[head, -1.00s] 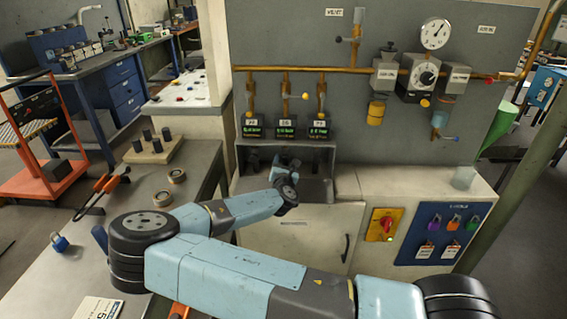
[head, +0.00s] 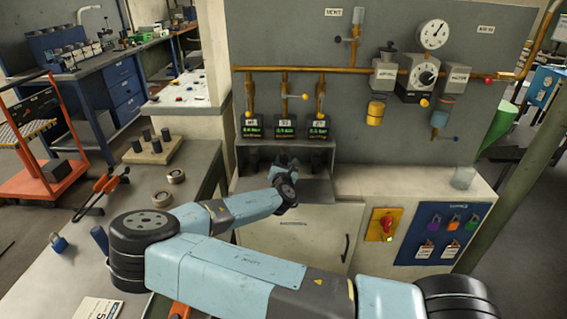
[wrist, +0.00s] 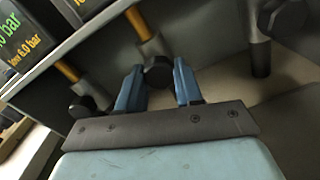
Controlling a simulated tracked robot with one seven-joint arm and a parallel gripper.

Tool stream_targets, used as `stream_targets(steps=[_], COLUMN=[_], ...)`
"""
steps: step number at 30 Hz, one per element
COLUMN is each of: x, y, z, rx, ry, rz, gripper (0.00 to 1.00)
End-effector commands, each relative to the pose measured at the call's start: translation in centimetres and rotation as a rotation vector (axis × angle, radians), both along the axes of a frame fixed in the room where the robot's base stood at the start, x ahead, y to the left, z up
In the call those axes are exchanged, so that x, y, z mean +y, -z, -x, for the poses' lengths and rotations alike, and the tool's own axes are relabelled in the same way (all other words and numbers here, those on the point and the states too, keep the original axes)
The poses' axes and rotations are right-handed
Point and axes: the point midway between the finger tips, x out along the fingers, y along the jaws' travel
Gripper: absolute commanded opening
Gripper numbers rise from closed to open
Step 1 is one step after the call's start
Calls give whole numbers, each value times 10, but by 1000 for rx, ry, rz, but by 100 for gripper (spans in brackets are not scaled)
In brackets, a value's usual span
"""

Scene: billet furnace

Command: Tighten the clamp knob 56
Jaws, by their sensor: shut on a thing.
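My gripper (wrist: 160,88) reaches into the recess under the three pressure displays; its end also shows small in the head view (head: 286,162). In the wrist view its two blue fingers are shut on a dark faceted clamp knob (wrist: 157,73), one on each side. This knob sits at the end of a metal fitting below a brass pipe. Similar dark knobs stand apart on either side, one at lower left (wrist: 82,107) and one at upper right (wrist: 281,18). The number labels are too small to tell which knob is 56.
The pressure displays (head: 285,127) hang close above the gripper. A pale cabinet (head: 292,243) stands below the recess, with a red rotary switch (head: 387,225) and a padlock board (head: 443,233) to the right. A bench (head: 190,165) with loose tools is at left.

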Motion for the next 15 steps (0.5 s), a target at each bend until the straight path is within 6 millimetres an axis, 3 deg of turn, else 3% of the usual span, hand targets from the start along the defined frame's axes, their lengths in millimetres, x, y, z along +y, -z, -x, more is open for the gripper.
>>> stream_targets(steps=[8,15], x=[0,0], y=[0,0], z=[0,0], rx=[-2,-7], ry=[-8,-6], rz=[-43,-185], gripper=[5,5])
